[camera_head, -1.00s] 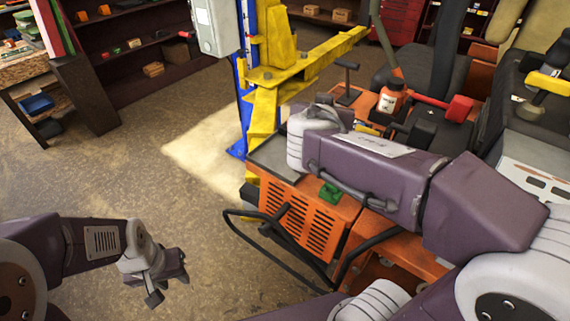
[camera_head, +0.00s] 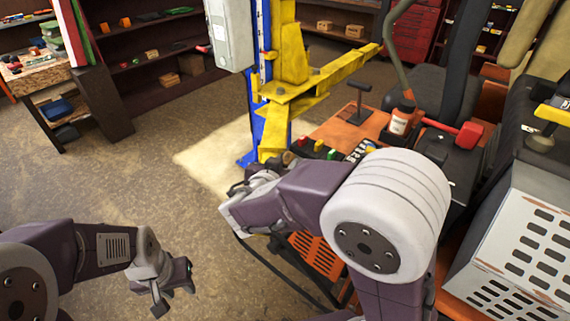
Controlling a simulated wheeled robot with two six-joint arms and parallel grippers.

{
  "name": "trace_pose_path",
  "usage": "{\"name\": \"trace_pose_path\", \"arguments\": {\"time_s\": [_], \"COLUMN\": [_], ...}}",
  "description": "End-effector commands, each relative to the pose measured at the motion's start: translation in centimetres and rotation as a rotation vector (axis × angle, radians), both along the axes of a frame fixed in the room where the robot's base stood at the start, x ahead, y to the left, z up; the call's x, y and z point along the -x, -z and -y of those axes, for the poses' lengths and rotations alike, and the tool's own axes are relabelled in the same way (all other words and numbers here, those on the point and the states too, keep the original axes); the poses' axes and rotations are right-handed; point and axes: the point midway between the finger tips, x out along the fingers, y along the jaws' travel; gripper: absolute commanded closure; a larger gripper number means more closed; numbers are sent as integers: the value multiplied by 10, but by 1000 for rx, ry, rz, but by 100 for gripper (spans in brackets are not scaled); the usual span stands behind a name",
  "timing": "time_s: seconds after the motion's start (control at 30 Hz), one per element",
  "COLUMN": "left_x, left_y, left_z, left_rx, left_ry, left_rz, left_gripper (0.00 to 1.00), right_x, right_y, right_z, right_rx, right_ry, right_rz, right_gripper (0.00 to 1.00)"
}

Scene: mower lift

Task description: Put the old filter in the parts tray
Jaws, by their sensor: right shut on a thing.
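My right arm reaches in from the lower right, and its wrist and gripper (camera_head: 262,181) are over the front end of the orange mower (camera_head: 318,252). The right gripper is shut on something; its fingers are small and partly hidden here. A small brown rounded piece (camera_head: 289,158) shows just beyond the fingers. It may be the old filter, but I cannot tell, nor whether the gripper holds it. My left gripper (camera_head: 174,290) is at the lower left, over bare floor, with its fingers apart and empty. I cannot make out the parts tray.
A yellow and blue lift post (camera_head: 292,60) stands just behind the right gripper, its yellow arm reaching right. A bottle (camera_head: 402,117) and a red-headed tool (camera_head: 468,136) sit on the mower. Shelves line the back.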

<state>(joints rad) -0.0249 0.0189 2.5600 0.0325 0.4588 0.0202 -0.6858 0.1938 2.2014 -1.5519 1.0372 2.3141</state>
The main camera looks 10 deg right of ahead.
Motion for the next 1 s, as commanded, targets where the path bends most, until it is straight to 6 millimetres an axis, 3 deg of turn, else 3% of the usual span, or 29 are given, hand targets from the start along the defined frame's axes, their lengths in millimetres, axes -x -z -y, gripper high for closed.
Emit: {"name": "trace_pose_path", "arguments": {"time_s": [0.47, 0.5, 0.8, 0.93, 1.0], "left_x": [0, 0, 0, 0, 0], "left_y": [7, 5, 4, -5, 2], "left_z": [0, 0, 0, 0, 0], "left_rx": [0, 0, 0, 0, 0], "left_ry": [0, 0, 0, 0, 0], "left_rz": [0, 0, 0, 0, 0], "left_gripper": [64, 64, 64, 64, 64], "right_x": [0, 0, 0, 0, 9], "right_y": [9, 7, 7, 0, 0], "right_z": [0, 0, 0, 0, -7], "right_rx": [-2, -2, -1, 0, -2], "right_ry": [0, 1, 0, -1, -5], "right_rz": [2, 1, 0, 0, 5], "right_gripper": [100, 61, 61, 61, 61]}}
